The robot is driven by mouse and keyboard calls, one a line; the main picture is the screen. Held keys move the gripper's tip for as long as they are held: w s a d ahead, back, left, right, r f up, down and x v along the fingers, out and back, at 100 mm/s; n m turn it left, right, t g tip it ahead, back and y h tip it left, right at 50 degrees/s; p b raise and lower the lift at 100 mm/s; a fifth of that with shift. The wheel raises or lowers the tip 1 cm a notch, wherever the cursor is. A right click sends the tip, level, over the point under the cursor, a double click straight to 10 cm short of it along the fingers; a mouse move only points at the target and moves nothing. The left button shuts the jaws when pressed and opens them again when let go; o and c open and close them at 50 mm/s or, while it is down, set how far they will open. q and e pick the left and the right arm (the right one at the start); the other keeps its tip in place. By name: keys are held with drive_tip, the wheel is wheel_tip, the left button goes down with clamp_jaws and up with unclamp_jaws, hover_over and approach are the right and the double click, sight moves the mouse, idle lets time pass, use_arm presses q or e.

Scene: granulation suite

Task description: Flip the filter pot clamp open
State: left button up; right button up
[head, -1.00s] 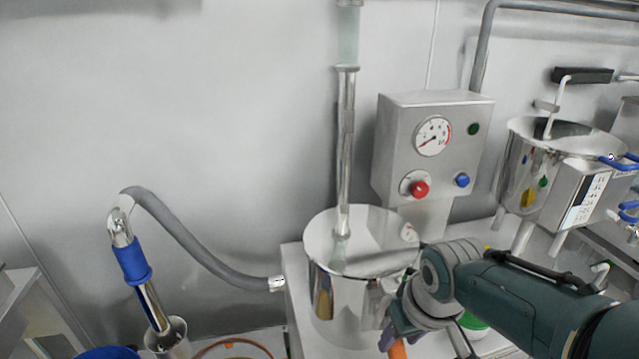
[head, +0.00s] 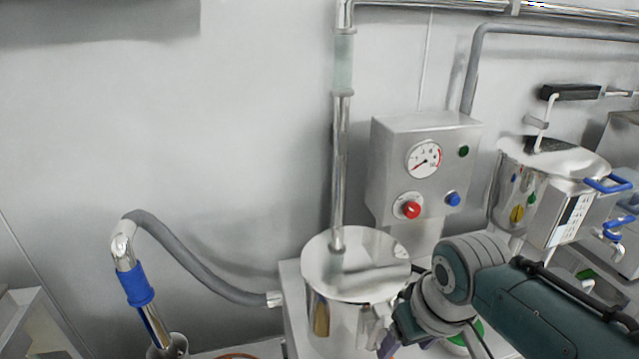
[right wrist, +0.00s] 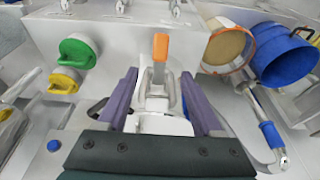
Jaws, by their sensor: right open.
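The filter pot (head: 335,312) is a shiny steel vessel with a flat lid and a vertical pipe rising from it. Its clamp (right wrist: 157,101) shows in the right wrist view as a steel fitting with an orange-tipped lever (right wrist: 160,47) standing up. My right gripper (right wrist: 158,78) is open, with its purple fingers on either side of the clamp. No grip on the lever shows. In the head view my right gripper (head: 388,345) is low in front of the pot's right side, cut by the bottom edge, and the clamp is hidden. My left gripper is not in view.
A control box (head: 420,165) with gauge and buttons stands behind the pot. Another steel vessel (head: 545,185) is at right. A blue-cuffed hose wand (head: 138,285) is at left. The right wrist view shows green (right wrist: 78,51) and yellow (right wrist: 65,80) caps and a blue container (right wrist: 283,55).

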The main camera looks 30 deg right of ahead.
drive_tip(key=shift+v, duration=0.8)
drive_tip(key=shift+c, duration=0.4)
